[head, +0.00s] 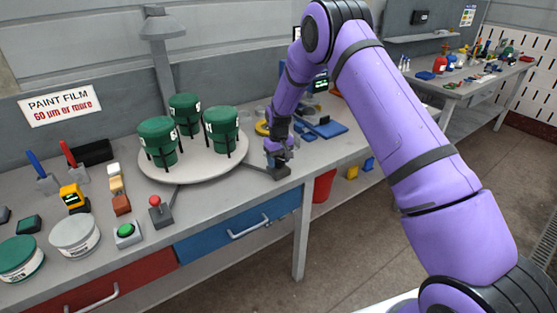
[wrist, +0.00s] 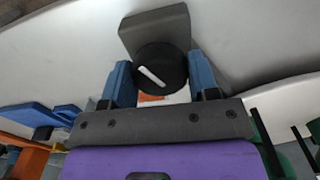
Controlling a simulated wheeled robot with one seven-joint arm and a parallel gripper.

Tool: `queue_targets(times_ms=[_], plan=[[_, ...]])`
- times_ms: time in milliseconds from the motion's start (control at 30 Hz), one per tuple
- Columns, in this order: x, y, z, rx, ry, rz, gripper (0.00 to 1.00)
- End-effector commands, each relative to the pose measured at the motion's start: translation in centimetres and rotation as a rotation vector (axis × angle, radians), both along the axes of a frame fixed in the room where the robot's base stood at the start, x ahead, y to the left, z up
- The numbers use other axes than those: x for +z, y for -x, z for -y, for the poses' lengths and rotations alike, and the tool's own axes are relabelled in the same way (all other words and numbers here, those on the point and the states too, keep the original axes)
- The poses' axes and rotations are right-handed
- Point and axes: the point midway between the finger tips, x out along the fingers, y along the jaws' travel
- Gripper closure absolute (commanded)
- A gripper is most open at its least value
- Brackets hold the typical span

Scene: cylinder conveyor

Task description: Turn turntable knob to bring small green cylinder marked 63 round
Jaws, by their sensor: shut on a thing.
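The knob (wrist: 160,68) is round and black with a white pointer line, on a dark grey base, in the wrist view. In the head view its base (head: 280,173) sits at the bench's front edge, right of the turntable. My gripper (head: 279,156) is down at it, and in the wrist view its blue fingers (wrist: 160,82) are closed on the knob's two sides. The round pale turntable (head: 205,168) carries three green cylinders: front left (head: 158,140), back (head: 184,112) and right (head: 222,128), in black holders. Their white labels are too small to read.
A red-topped joystick (head: 157,208) and a green button (head: 126,234) stand in front of the turntable. A grey lamp post (head: 160,60) rises behind it. Blue trays (head: 325,128) lie behind my gripper. A red bin (head: 323,186) is below the bench.

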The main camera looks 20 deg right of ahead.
Motion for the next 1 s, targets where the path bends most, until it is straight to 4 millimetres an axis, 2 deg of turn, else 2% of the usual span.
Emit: queue_targets(times_ms=[1000], plan=[[0.01,-0.02,0.03,-0.277,0.000,0.000,0.69]])
